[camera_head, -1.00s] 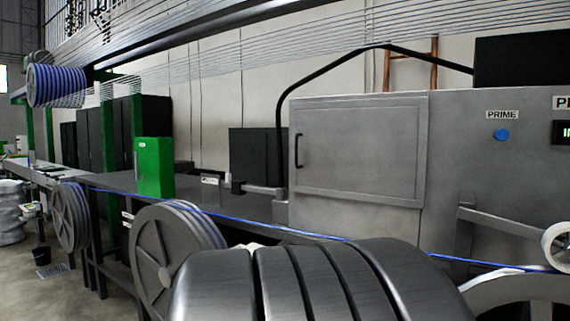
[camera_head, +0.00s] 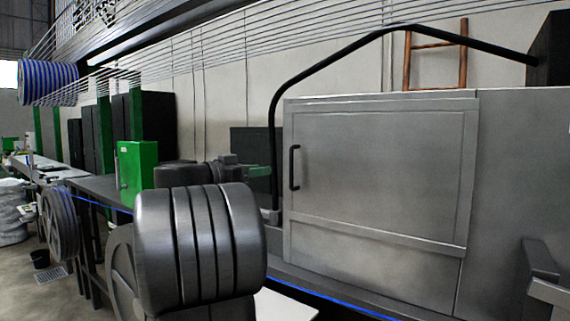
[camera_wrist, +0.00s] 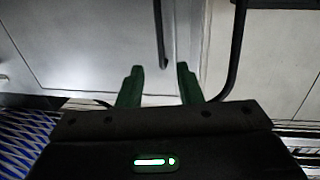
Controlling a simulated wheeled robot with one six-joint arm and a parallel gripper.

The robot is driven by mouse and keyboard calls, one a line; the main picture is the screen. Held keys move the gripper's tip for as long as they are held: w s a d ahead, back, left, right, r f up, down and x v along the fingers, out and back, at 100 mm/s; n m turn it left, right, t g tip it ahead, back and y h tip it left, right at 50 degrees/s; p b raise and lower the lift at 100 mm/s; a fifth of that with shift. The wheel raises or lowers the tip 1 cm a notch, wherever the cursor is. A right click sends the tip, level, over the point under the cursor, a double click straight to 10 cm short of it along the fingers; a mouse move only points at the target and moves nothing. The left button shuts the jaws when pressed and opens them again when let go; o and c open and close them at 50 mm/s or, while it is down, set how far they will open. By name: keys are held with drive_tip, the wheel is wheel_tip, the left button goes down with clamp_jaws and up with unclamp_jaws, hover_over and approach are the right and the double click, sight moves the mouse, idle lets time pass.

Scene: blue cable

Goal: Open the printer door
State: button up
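The printer door (camera_head: 385,165) is a grey panel on the grey cabinet and looks closed. Its black upright handle (camera_head: 294,167) is at the door's left edge. My gripper (camera_head: 266,172), with green fingers, is left of the handle in the head view, partly behind my dark arm. In the wrist view my gripper (camera_wrist: 160,72) is open and empty. The handle (camera_wrist: 160,35) lies ahead, roughly in line with the gap between the fingers, and seems apart from them. The door (camera_wrist: 85,45) fills the upper left there.
A bent black pipe (camera_head: 272,120) rises just left of the door and shows in the wrist view (camera_wrist: 238,45). A green box (camera_head: 136,172) stands on the bench at left. A blue cable (camera_head: 330,302) runs low before the cabinet. A wooden ladder (camera_head: 435,55) is behind.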

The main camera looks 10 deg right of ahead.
drive_tip(key=p+x, duration=0.3)
drive_tip(key=x, duration=0.7)
drive_tip(key=shift+w+d, duration=0.25)
clamp_jaws()
drive_tip(key=shift+f, duration=0.1)
